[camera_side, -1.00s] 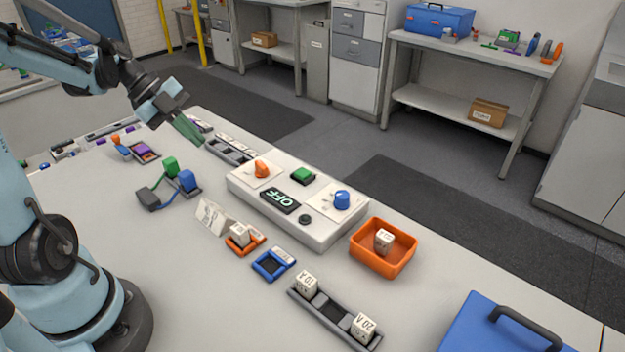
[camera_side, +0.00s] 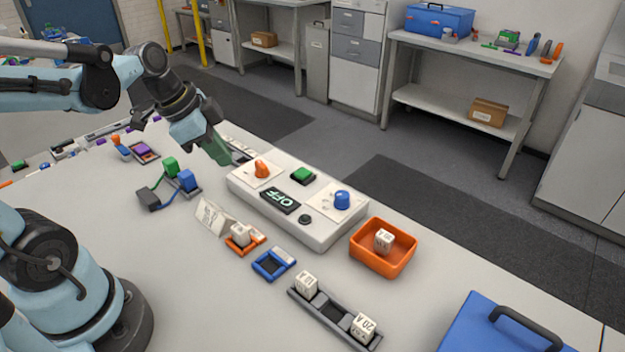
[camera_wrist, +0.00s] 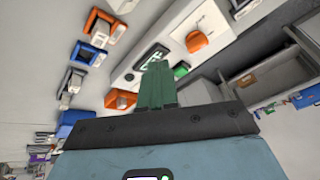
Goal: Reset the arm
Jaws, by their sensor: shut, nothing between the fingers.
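My gripper (camera_side: 217,150) is shut and empty. Its green fingers hang above the table near the far left end of the white cycler box (camera_side: 318,233), by the orange knob (camera_side: 262,169). In the wrist view the closed green fingers (camera_wrist: 156,82) point towards the box, and they partly cover its display. The box carries a green button (camera_side: 303,174), a blue knob (camera_side: 342,200), a small black button (camera_side: 305,219) and a display (camera_side: 280,200) that reads OFF.
White cells stand in an orange-framed holder (camera_side: 256,247), a grey rack (camera_side: 331,310) and an orange bin (camera_side: 365,258). A blue-framed holder (camera_side: 262,268) looks empty. Green and blue connectors (camera_side: 187,180) lie left of the box. A blue case (camera_side: 470,335) is at front right.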

